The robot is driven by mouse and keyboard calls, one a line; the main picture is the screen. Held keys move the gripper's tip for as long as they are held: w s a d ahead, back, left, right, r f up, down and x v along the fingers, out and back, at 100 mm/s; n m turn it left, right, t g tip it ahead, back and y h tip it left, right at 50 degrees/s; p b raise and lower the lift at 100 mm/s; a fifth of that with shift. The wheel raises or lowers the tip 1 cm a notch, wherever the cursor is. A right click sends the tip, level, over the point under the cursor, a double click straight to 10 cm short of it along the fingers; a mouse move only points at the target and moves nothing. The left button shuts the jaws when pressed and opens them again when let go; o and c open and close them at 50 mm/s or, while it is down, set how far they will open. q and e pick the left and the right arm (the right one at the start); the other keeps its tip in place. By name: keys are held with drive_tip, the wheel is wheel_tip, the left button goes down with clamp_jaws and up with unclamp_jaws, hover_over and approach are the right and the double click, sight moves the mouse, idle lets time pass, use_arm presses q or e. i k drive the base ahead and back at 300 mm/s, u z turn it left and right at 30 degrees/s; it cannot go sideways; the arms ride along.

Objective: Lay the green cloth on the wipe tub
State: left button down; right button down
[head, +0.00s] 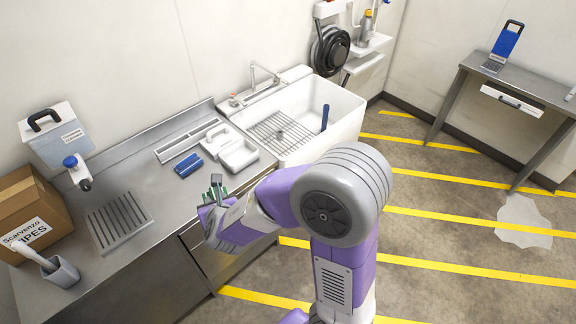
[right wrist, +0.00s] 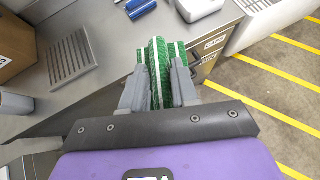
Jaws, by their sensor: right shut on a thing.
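My right gripper (head: 214,192) is shut on the green cloth (right wrist: 158,72), which stands folded between the two fingers in the right wrist view. In the head view only small green bits of the cloth (head: 224,191) show at the fingertips, near the counter's front edge. An open white tub (head: 238,156) sits on the counter by the sink, beside a second white container (head: 214,139). A cardboard box (head: 38,213) reading "WIPES" stands at the far left. I cannot tell which of these is the wipe tub. My left gripper is not in view.
Blue rolls (head: 188,165) lie on the steel counter (head: 150,245) near the white containers. A slatted drain plate (head: 119,222), a grey cup (head: 61,272) and a white handled canister (head: 60,140) stand to the left. The white sink (head: 340,112) is at the right.

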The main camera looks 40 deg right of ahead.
sight(240, 160)
drive_tip(key=z, duration=0.65)
drive_tip(key=i, duration=0.95)
drive_tip(key=u, duration=0.6)
